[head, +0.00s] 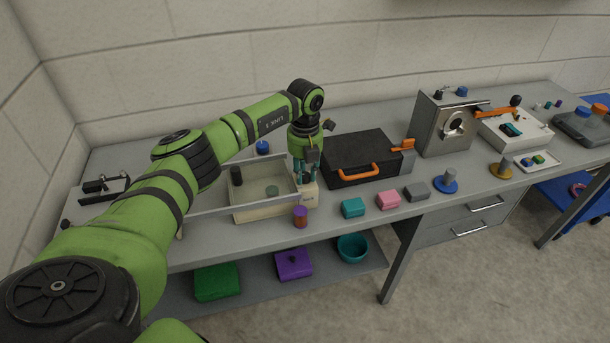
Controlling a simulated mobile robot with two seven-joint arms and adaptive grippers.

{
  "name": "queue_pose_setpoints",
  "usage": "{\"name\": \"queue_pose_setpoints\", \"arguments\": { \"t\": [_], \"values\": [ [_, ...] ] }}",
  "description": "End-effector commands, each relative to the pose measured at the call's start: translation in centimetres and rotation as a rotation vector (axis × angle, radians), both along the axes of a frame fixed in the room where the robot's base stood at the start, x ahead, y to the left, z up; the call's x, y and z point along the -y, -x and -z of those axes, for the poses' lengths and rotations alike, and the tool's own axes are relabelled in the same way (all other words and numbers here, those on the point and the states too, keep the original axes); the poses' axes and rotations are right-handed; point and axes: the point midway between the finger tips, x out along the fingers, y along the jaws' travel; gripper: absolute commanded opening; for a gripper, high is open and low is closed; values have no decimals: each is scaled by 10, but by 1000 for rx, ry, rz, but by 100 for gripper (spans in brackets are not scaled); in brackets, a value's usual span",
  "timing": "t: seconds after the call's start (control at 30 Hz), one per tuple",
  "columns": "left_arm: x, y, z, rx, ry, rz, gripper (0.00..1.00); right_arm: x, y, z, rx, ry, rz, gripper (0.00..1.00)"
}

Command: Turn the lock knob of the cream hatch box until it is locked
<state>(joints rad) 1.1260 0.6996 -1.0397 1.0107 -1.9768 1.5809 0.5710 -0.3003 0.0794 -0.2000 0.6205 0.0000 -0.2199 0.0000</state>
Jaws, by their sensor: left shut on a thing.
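The cream hatch box (262,213) stands on the bench left of centre. A dark cylinder and a grey-green disc show within its outline. A small cream block (309,198) with a dark label sits at its right end. My left gripper (305,180) points down over this block, its teal-tipped fingers low at the block's top. It is shut on what seems to be the lock knob; the fingers hide the knob, so its angle cannot be told. My right gripper is not in view.
A black case (362,158) with an orange handle stands close right of the gripper. A purple-topped cylinder (300,217) stands just in front of the cream block. A steel box (440,132) stands further right.

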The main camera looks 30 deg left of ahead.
Motion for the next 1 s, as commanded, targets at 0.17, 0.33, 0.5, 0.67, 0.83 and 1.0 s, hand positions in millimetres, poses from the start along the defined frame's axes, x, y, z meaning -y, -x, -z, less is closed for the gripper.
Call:
{"name": "queue_pose_setpoints", "arguments": {
  "t": [0.17, 0.33, 0.5, 0.67, 0.83, 1.0],
  "values": [
    [0, 0, 2, 0, -1, 169, 0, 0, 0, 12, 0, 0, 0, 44],
    [0, 0, 2, 0, 0, 329, 0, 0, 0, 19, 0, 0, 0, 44],
    [0, 0, 2, 1, 0, 490, 0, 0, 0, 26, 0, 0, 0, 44],
    [0, 0, 2, 0, -1, 641, 0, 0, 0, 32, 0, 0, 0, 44],
    [1, 0, 2, 0, 1, 788, 0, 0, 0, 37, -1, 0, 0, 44],
    [0, 0, 1, 0, 0, 909, 0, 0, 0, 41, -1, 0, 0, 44]
  ]
}}
